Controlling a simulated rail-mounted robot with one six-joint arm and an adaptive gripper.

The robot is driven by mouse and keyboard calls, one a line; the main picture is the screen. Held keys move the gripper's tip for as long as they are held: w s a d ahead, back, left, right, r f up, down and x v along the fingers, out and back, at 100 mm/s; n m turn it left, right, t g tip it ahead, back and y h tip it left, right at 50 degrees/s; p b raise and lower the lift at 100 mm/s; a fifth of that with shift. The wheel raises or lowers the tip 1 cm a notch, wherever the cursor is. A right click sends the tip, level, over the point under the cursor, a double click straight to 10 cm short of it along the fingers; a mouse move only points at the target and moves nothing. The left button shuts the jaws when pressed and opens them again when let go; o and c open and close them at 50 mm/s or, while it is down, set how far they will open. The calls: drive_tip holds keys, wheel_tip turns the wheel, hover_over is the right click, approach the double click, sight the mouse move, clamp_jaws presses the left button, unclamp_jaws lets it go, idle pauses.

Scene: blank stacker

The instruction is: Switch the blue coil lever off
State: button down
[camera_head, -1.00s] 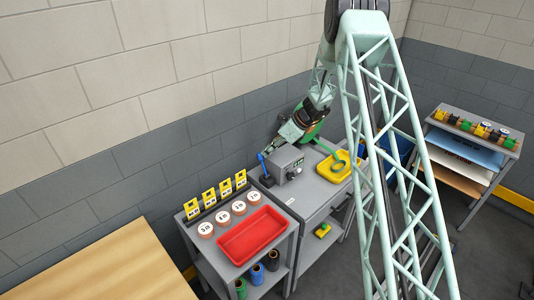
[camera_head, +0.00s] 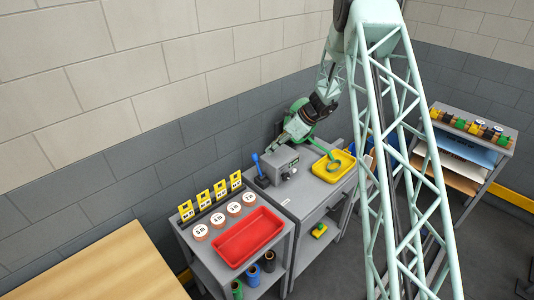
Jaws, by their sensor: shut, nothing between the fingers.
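The blue coil lever (camera_head: 257,162) stands at the left side of a grey machine box (camera_head: 281,168) on the grey workbench. Its top leans slightly to the left. My gripper (camera_head: 271,150) is just to the right of the lever's top, over the back of the box. It is shut and empty, with a small gap to the lever. Whether it touches the box cannot be told.
A green reel (camera_head: 298,107) is behind the arm. A yellow tray (camera_head: 347,157) with a green ring lies right of the box. A cart with a red tray (camera_head: 250,262), white discs and yellow cards stands in front left. A stocked rack (camera_head: 516,148) is at the right.

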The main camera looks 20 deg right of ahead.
drive_tip(key=w+r+v, duration=0.1)
drive_tip(key=v, duration=0.7)
drive_tip(key=shift+a, duration=0.25)
drive_tip(key=shift+w, duration=0.1)
drive_tip(key=s+a+r+n+h+b, duration=0.1)
drive_tip(key=s+a+r+n+b, duration=0.1)
drive_tip(key=s+a+r+n, duration=0.45)
drive_tip(key=s+a+r+n+g+h+b, duration=0.1)
drive_tip(key=s+a+r+n+b, duration=0.2)
drive_tip(key=s+r, duration=0.7)
drive_tip(key=s+a+r+n+b, duration=0.2)
drive_tip(key=s+a+r+n, duration=0.2)
drive_tip(key=s+a+r, duration=0.45)
drive_tip(key=s+n+h+b, duration=0.25)
drive_tip(key=s+n, duration=0.35)
drive_tip(key=s, duration=1.4)
drive_tip(key=s+f+n+h+b, duration=0.1)
drive_tip(key=s+n+b, duration=0.1)
drive_tip(key=s, duration=0.7)
drive_tip(key=s+d+f+n+t+b, duration=0.1)
drive_tip(key=s+n, duration=0.3)
drive_tip(key=s, duration=0.5)
drive_tip(key=shift+s+f+h+b, duration=0.3)
drive_tip(key=shift+f+h+b, duration=0.05)
drive_tip(key=shift+f+b, duration=0.4)
